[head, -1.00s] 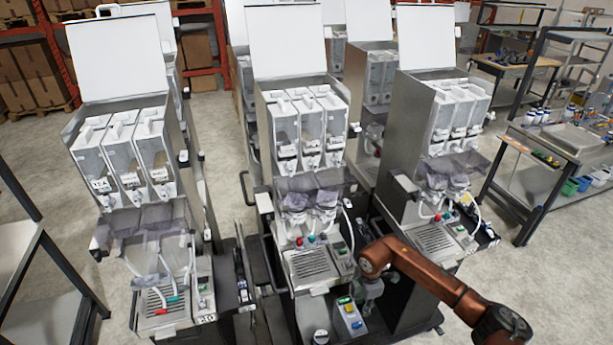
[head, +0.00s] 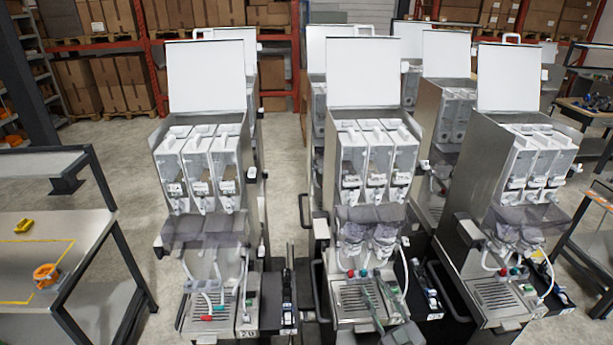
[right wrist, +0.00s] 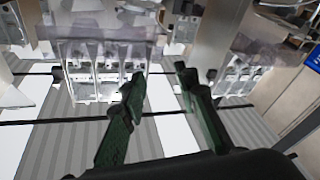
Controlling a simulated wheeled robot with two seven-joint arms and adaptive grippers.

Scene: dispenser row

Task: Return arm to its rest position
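My right gripper (head: 376,292) shows at the bottom of the head view, in front of the drip tray of the middle dispenser (head: 318,190). Its green fingers are apart. The right wrist view also shows the gripper (right wrist: 160,76), open with nothing between the fingers. Most of my right arm is outside the head view. My left gripper is not in view.
Left dispenser (head: 205,168) and right dispenser (head: 470,178) flank the middle one, with more machines behind. A table (head: 90,225) with an orange item (head: 46,273) stands at left. Bare floor (head: 120,160) lies between table and dispensers.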

